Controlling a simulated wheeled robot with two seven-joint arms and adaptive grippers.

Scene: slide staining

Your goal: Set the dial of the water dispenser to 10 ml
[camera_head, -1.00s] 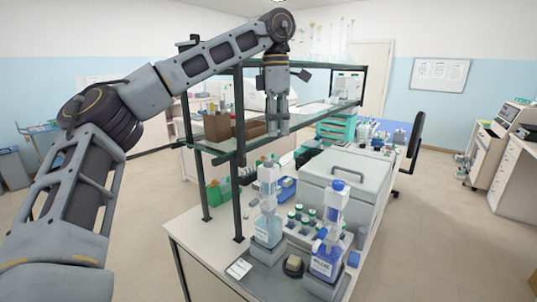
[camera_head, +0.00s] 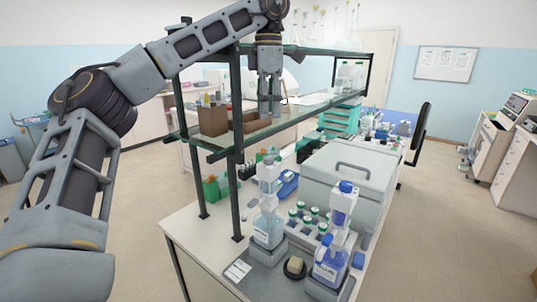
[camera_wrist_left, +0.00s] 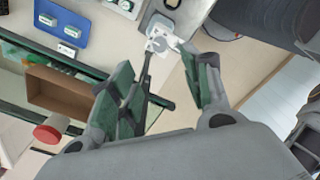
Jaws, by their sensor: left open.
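The bottle-top dispenser with clear liquid (camera_head: 267,228) stands upright on a grey stand on the bench's near part; I take it for the water one, though its label is too small to read. Its dial is too small to read. A second dispenser with blue liquid (camera_head: 331,262) stands to its right. My left gripper (camera_head: 270,112) points down, open and empty, above and beyond the clear dispenser in the head view, by the shelf rack. In the left wrist view, the open fingers (camera_wrist_left: 160,88) show, with a white dispenser top (camera_wrist_left: 163,40) just past their tips, not touching as far as I can tell. My right gripper is out of view.
A shelf rack (camera_head: 238,190) with brown boxes (camera_head: 213,121) stands close to my left gripper. A rack of green-capped bottles (camera_head: 309,222) sits between and behind the dispensers. A large grey lidded box (camera_head: 350,185) stands behind. A round black dish (camera_head: 295,268) lies in front.

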